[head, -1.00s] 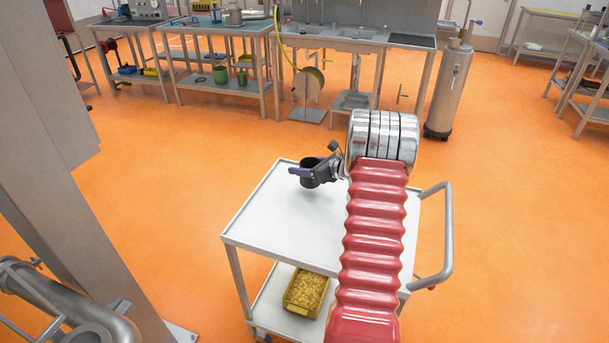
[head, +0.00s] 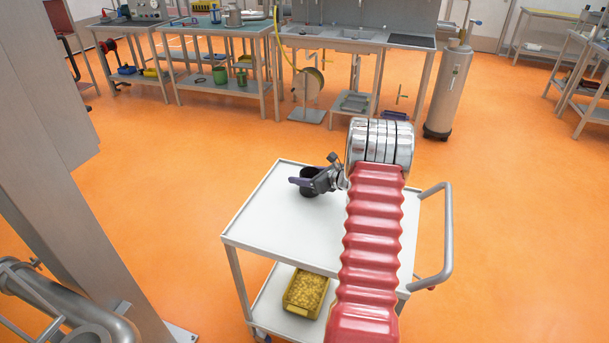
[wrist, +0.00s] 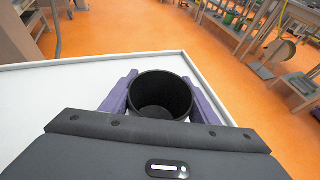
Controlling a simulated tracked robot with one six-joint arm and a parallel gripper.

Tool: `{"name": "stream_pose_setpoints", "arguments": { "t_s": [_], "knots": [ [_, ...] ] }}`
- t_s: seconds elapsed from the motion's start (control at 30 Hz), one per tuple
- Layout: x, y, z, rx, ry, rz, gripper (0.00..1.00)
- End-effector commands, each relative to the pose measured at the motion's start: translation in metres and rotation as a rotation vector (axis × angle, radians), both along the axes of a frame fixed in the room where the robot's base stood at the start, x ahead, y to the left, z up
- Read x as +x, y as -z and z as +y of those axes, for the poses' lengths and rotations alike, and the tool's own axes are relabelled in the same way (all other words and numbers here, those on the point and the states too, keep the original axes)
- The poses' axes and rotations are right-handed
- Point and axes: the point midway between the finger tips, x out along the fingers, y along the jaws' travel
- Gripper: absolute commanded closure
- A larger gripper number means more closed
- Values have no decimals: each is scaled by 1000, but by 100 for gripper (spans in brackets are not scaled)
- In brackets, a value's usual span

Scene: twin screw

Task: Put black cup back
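The black cup (wrist: 161,95) is upright and empty, between the two purple fingers of my gripper (wrist: 162,98) in the wrist view. The fingers lie along both sides of the cup and appear shut on it. In the head view, my gripper (head: 300,182) holds the cup (head: 309,188) over the far left part of the white trolley top (head: 275,225). The cup's base is at or just above the trolley surface; I cannot tell if it touches. My arm hides part of the trolley's right side.
The trolley's visible top is otherwise clear. A yellow bin (head: 306,293) sits on its lower shelf, and a grey handle (head: 447,235) is on its right. Workbenches (head: 220,60) and a sink (head: 358,42) stand beyond. A metal cylinder (head: 449,90) stands at the back right.

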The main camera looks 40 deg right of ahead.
Motion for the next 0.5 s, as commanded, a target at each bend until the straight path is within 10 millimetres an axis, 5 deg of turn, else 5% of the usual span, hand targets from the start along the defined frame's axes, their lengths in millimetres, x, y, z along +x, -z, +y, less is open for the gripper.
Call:
{"name": "stream_pose_setpoints", "arguments": {
  "t_s": [0.23,0.5],
  "knots": [
    [0,0,0,0,-1,1,28],
    [0,-1,1,0,-1,0,28]
  ]
}}
